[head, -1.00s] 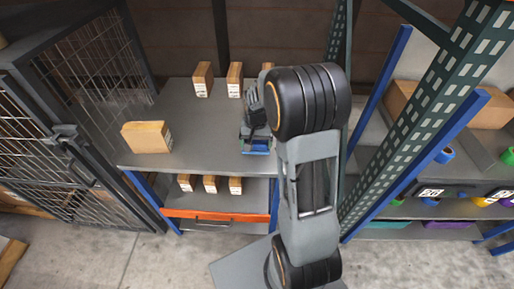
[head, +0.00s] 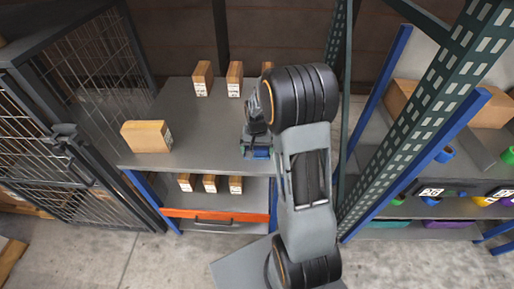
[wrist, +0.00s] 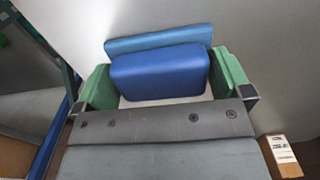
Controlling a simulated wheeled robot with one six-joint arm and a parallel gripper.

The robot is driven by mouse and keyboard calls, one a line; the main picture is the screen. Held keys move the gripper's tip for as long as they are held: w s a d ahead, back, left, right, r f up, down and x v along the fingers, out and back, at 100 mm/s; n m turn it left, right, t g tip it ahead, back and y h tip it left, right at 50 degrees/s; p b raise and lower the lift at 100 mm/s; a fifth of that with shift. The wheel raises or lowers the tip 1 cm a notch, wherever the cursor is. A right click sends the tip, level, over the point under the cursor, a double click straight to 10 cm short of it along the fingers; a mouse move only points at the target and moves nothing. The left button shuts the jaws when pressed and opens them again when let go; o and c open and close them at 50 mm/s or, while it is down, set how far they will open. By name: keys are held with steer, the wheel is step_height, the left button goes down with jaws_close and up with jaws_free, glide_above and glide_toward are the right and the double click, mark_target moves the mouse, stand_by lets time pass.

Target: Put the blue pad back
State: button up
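The blue pad (wrist: 160,75) is a rounded dark blue block with a lighter blue strip along its far side in the wrist view. It fills the gap between the two green fingers of my gripper (wrist: 166,84), which appear shut on it. In the head view my gripper (head: 257,146) points down over the right part of the grey upper shelf (head: 195,125), with the blue pad (head: 257,154) at its tip. I cannot tell whether the pad touches the shelf. My arm hides part of the shelf's right side.
Small cartons (head: 202,78) stand at the shelf's back, and a larger carton (head: 146,136) at its left. More cartons (head: 209,183) stand on the level below. A mesh cage (head: 90,75) is at left. A green upright (head: 415,115) and another rack are at right. The shelf's middle is clear.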

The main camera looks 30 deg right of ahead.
steer(key=shift+r, duration=0.1)
step_height(320, 180, up, 12)
steer(key=s+a+r+n+t, duration=0.1)
steer(key=s+a+n, duration=0.1)
steer(key=s, duration=0.3)
steer(key=s+a+r+n+t, duration=0.1)
steer(key=s+a+n, duration=0.1)
steer(key=s+a, duration=0.2)
steer(key=s+a+r+n+t, duration=0.1)
steer(key=s+a+r+n, duration=0.1)
steer(key=s, duration=0.5)
steer(key=shift+a+r+p, duration=0.1)
steer(key=shift+a+p, duration=0.3)
steer(key=shift+a, duration=0.5)
step_height(320, 180, up, 2)
steer(key=shift+r+t+p, duration=0.25)
steer(key=shift+t+p, duration=0.05)
steer(key=shift+p, duration=0.7)
